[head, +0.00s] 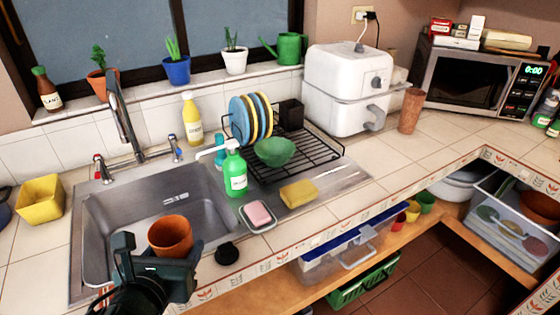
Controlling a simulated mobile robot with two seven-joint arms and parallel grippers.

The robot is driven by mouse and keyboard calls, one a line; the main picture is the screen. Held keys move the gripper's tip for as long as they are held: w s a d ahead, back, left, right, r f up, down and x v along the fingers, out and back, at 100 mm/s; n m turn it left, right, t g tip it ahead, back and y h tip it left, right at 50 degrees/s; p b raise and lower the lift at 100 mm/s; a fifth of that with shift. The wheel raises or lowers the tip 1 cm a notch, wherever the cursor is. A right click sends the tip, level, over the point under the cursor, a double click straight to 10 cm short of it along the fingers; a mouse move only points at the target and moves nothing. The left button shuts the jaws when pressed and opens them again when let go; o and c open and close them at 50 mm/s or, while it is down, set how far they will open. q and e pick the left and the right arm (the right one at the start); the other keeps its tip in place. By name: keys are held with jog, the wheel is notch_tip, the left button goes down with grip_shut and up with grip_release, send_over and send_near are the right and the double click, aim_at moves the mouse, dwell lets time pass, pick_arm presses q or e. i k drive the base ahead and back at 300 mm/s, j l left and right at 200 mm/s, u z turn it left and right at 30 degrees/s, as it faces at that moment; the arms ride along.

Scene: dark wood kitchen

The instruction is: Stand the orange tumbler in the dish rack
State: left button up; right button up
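The orange tumbler (171,238) shows upright at the front of the steel sink (95,215), its open rim facing up. My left gripper (157,258) is right at the tumbler, and its dark body covers the tumbler's base. I cannot tell whether the fingers grip it or what the base rests on. The black wire dish rack (318,152) stands on the drainboard to the right of the sink. It holds several blue and yellow plates (238,120), a green bowl (275,151) and a black cutlery holder (291,112). My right gripper is out of view.
The faucet (122,115) rises behind the sink. A brown cup (410,111) stands farther right.

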aim_at(312, 148)
jog(key=i+l+z, duration=0.15)
jog(key=i+l, duration=1.1)
